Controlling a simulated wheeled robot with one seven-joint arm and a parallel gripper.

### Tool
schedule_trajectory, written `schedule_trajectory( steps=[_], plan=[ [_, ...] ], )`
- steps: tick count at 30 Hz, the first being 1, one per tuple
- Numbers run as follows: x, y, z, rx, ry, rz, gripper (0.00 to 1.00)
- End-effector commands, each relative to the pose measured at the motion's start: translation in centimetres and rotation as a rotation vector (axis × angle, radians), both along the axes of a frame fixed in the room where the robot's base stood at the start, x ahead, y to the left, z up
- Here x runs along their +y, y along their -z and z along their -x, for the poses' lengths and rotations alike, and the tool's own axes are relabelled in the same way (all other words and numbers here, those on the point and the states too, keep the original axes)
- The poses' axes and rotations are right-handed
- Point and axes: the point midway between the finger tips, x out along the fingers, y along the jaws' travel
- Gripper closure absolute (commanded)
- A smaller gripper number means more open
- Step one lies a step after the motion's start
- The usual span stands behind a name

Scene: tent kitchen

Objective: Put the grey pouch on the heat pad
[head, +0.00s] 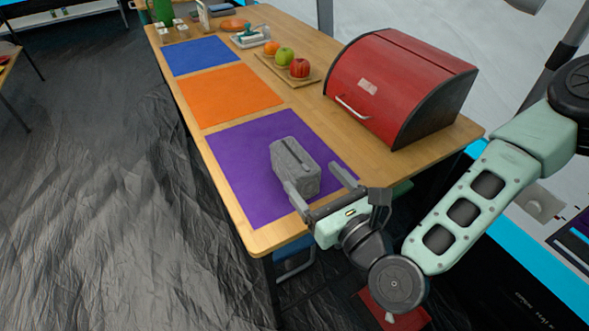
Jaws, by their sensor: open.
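The grey pouch (295,165) is a boxy, upright-looking bag with a dark slit along its top. It appears to stand on the purple mat (243,160) at the near end of the wooden table. My gripper (312,177) is open at the pouch's near side. Its left finger overlaps the pouch's lower left edge in the picture, and its right finger is apart to the right. I cannot tell whether a finger touches the pouch. An orange mat (228,94) and a blue mat (200,56) lie farther along; no mat is marked as the heat pad.
A red bread box (390,80) with a handle stands right of the mats. A wooden board (266,61) holds two apples and an orange. A stamp-like object on a tray (250,39) and a green bottle (163,11) stand farther back. The orange and blue mats are clear.

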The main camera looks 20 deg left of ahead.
Motion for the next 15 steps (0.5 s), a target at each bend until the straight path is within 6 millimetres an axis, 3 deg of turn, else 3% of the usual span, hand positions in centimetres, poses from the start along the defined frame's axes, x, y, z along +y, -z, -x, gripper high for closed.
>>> schedule_trajectory(
  steps=[15],
  plan=[
    [4.4,-0.1,-3.5,-0.004,-0.001,0.000,0.22]
  ],
)
